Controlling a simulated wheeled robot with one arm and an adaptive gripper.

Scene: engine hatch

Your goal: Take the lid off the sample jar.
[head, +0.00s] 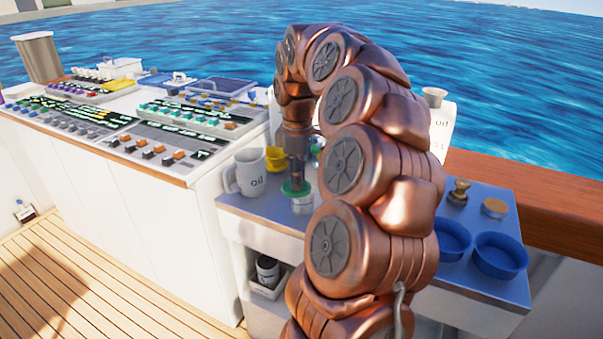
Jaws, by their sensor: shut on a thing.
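The sample jar (302,206) is a small clear or pale jar standing on the grey-blue top of a low cabinet. Its green lid (290,188) is at the jar's mouth, directly under my gripper. My gripper (296,181) points straight down and is shut on the green lid. Whether the lid touches the jar or is slightly raised from it is too small to tell. My own copper arm hides part of the cabinet top to the right of the jar.
A white mug marked "oil" (246,173) stands close left of the jar, with a yellow cup (277,159) behind. Blue bowls (501,256), a brass fitting (459,192) and a round-topped jar (494,208) stand at right. A control console (150,125) is at left.

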